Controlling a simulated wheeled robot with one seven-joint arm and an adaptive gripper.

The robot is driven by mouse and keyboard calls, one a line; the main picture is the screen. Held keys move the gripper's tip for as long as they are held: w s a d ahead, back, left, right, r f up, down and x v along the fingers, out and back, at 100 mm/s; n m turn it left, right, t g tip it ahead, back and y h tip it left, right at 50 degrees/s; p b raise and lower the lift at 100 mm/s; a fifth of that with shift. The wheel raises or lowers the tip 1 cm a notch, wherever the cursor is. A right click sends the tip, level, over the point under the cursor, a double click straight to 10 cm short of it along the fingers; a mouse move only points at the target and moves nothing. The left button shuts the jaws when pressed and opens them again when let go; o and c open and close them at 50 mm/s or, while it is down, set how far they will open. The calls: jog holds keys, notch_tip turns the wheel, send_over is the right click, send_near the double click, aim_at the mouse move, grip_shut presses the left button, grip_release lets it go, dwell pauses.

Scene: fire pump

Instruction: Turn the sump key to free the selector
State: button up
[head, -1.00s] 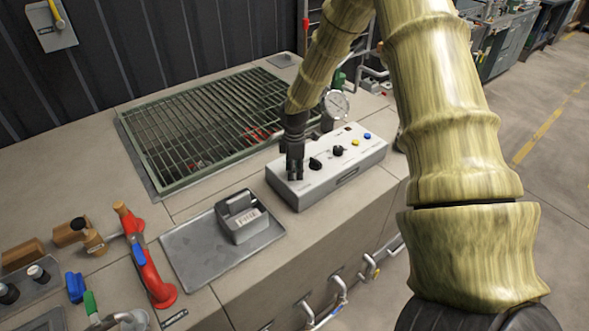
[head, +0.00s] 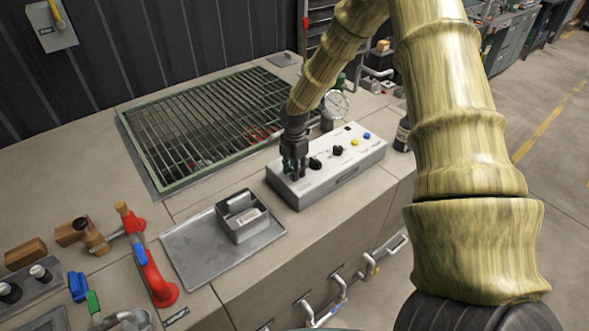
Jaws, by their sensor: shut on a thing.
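A pale grey control box (head: 345,172) stands on the bench right of the grated opening. My gripper (head: 295,172) points down at the left end of its top face. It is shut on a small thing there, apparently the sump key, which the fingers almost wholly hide. How far the key is turned cannot be seen. Just right of the fingers is a black knob (head: 315,163), and further right a second black knob (head: 338,150). I cannot tell which one is the selector.
A green-framed grating (head: 205,125) lies behind.

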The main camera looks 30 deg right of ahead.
jog(key=shift+w+d+r, duration=0.1)
jog(key=o, duration=1)
notch_tip(320, 180, up, 12)
jog(key=shift+f, duration=0.1)
dwell(0.7)
